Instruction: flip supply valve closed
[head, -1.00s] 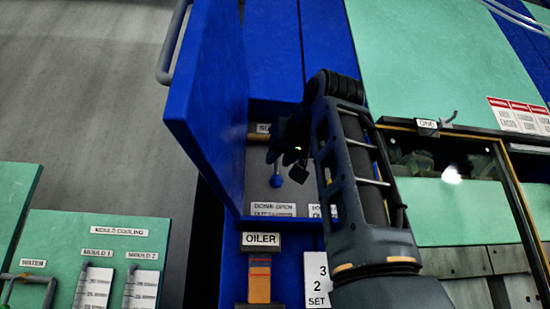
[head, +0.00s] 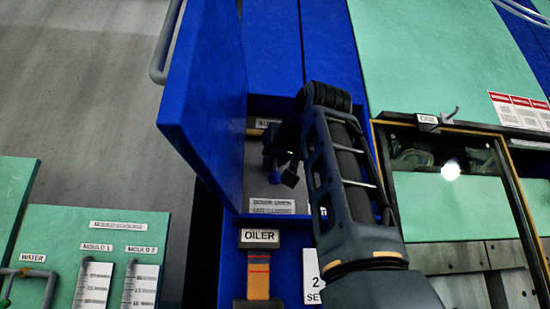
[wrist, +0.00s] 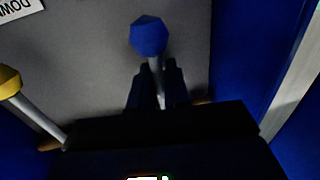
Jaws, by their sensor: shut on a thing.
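The supply valve lever has a faceted blue knob (wrist: 149,36) on a pale metal stem. In the head view the blue knob (head: 275,179) shows inside the open blue cabinet, partly hidden by my gripper. My gripper (head: 274,160) reaches into the cabinet from the right. In the wrist view the two dark fingers of my gripper (wrist: 158,88) are shut on the lever's stem, just below the knob. The stem's base is hidden behind the gripper. A label (head: 270,205) below the lever starts with "DOWN OPEN"; its second line is hard to read.
A yellow-knobbed lever (wrist: 8,82) stands left of my gripper in the wrist view. The cabinet door (head: 203,105) stands open on the left. The cabinet's right wall is close to my wrist. The oiler (head: 259,270) sits below, and a glazed press window (head: 450,165) is at right.

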